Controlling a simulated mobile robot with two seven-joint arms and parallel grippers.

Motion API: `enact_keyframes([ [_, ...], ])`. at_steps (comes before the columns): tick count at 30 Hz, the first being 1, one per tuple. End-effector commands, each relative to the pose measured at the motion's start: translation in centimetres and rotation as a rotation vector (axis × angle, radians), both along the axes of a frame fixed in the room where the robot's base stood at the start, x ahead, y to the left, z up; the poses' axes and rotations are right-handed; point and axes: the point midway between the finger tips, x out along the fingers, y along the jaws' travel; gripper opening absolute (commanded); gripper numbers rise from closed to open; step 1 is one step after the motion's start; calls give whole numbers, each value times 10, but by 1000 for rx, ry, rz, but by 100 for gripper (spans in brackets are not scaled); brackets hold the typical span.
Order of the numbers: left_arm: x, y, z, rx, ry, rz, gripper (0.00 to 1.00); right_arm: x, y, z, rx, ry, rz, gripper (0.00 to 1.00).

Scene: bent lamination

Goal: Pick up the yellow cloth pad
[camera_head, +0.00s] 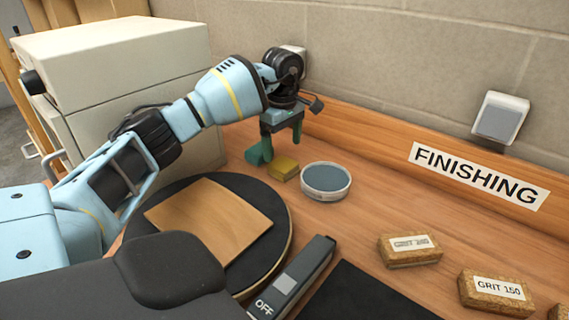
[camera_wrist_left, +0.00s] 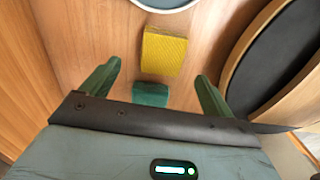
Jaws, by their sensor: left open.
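The yellow cloth pad (camera_head: 284,168) lies on the wooden bench, just left of a round dish. In the left wrist view the yellow cloth pad (camera_wrist_left: 164,52) shows whole, ahead of and roughly between the finger ends. A small teal block (camera_wrist_left: 150,94) lies between the fingers, close to the yellow pad. My right gripper is not in view.
A grey-blue filled round dish (camera_head: 326,181) stands right of the pad. A black turntable (camera_head: 275,238) carries a bent wooden sheet (camera_head: 208,222) in front. Cork grit blocks (camera_head: 410,249) lie at right. A wooden backboard with a FINISHING sign (camera_head: 478,175) runs behind.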

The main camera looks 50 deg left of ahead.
Motion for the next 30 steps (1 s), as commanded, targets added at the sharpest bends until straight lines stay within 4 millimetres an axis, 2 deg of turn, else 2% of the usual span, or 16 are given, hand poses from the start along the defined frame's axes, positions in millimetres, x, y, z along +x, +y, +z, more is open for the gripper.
enact_keyframes([
  [4, -1, -2, -11, 1, 3, 0, 87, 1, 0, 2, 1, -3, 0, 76],
  [12, -1, -6, -46, 1, 1, 0, 87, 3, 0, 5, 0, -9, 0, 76],
  [21, -1, -6, -51, 0, 0, 0, 87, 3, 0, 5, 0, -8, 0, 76],
  [23, -1, -6, -51, 0, 0, 0, 82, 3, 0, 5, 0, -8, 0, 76],
  [30, -1, -6, -51, 0, 0, 0, 51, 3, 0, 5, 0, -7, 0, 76],
])
